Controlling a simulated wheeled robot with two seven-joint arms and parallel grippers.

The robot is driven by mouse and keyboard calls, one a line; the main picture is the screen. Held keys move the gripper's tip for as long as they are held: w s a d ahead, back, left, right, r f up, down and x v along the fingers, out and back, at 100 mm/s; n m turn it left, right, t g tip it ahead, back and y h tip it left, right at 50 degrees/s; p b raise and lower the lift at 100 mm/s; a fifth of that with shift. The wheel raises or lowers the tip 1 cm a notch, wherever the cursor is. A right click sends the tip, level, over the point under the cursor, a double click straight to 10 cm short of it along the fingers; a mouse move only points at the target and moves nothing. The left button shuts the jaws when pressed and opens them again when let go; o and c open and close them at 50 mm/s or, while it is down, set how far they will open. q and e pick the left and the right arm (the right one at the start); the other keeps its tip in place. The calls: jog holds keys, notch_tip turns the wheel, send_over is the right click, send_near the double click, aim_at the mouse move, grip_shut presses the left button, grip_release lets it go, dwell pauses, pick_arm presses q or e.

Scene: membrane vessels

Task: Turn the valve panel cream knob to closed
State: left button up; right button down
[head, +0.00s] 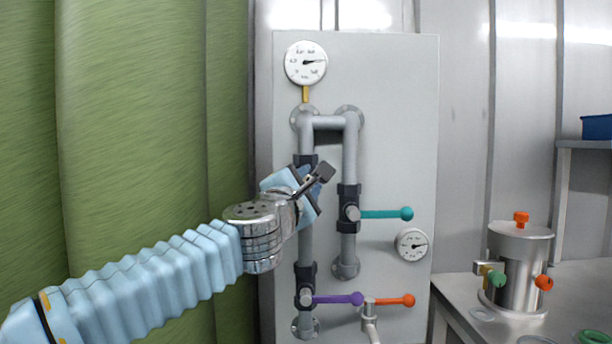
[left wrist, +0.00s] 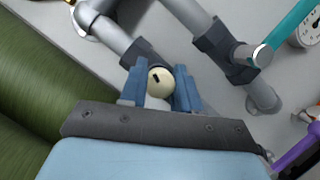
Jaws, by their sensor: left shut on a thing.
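The valve panel (head: 400,120) is a light grey board with grey pipes. The cream knob (left wrist: 160,79) shows in the left wrist view as a round cream ball with a dark mark. My left gripper (left wrist: 160,90) is shut on it, with a blue finger on each side. In the head view my left gripper (head: 318,178) is at the upper left valve on the left pipe and hides the knob. The valve's handle is mostly hidden, so its exact angle is hard to tell. My right gripper is not in view.
A teal lever (head: 385,214) sticks out right of the gripper. Purple (head: 335,299) and orange (head: 395,300) levers are lower down. Two gauges are on the panel. A steel vessel (head: 520,265) stands on a bench at right. A green curtain (head: 130,120) fills the left.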

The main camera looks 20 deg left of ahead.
pick_arm(q)
jog(key=m+g, duration=0.1)
jog(key=m, duration=0.2)
jog(key=m+g, duration=0.1)
jog(key=m, duration=0.2)
jog(key=shift+h, duration=0.4)
jog(key=m+g, duration=0.1)
jog(key=m, duration=0.2)
jog(key=m+g+y, duration=0.1)
jog(key=m, duration=0.1)
jog(key=shift+f+m+g, duration=0.1)
jog(key=shift+m+g, duration=0.2)
jog(key=shift+m, duration=0.1)
jog(key=o, duration=1.1)
jog(key=shift+d, duration=0.1)
jog(key=shift+c, duration=0.2)
jog(key=d+v, duration=0.1)
jog(key=v, duration=1.2)
jog(key=shift+s+a+b, duration=0.35)
jog(key=shift+b, duration=0.05)
